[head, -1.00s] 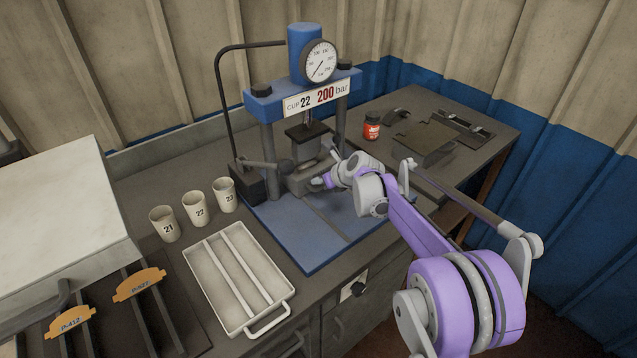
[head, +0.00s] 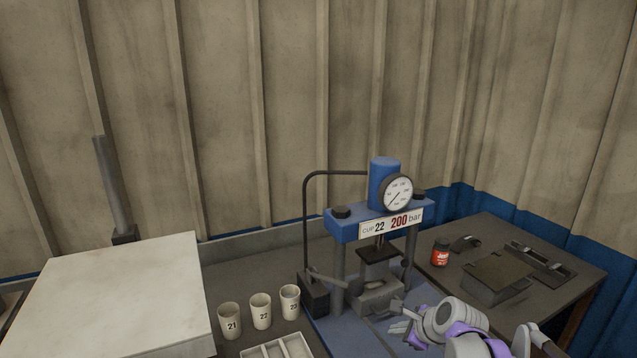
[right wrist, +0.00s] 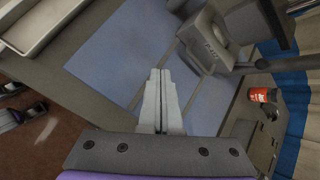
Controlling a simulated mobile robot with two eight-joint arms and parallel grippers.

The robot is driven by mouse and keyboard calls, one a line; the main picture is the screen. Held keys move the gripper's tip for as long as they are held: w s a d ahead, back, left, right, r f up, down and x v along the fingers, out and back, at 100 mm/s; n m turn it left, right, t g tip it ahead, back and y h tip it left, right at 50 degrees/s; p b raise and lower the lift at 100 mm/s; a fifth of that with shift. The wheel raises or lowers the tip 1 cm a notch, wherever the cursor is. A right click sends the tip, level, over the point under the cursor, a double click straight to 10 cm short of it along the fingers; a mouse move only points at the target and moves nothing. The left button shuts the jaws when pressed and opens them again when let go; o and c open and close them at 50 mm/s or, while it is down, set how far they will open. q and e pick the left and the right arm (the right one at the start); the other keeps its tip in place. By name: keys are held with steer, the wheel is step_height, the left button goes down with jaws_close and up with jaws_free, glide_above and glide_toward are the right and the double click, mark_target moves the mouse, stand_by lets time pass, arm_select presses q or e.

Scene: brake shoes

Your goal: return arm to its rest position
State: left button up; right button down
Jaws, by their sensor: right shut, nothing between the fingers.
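My right gripper (head: 400,328) is in front of the blue press (head: 372,225), low in the head view, close to the grey mould block (head: 378,297) under the ram. In the right wrist view its fingers (right wrist: 160,78) are together, with nothing between them, above the blue base plate (right wrist: 125,55). The grey block (right wrist: 212,42) shows up and to the right of the fingertips there, apart from them. My right arm, purple and grey, enters at the bottom right of the head view. My left gripper is not in view.
Cups 21 (head: 230,320), 22 (head: 261,311) and a third cup (head: 290,302) stand left of the press. A white tray (head: 262,352) is cut off below. A red jar (head: 440,252) and a dark box (head: 497,277) sit on the right table. A white box (head: 120,290) is left.

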steer(key=s+a+f+n+g+h, duration=0.1)
steer(key=s+f+n, duration=0.3)
steer(key=s+n, duration=0.7)
steer(key=s+a+f+n+g+h, duration=0.1)
steer(key=s+f+n, duration=0.3)
steer(key=s+n, duration=0.8)
steer(key=s+h, duration=0.1)
steer(key=s, duration=0.6)
steer(key=shift+s, duration=0.15)
steer(key=shift+f, duration=0.1)
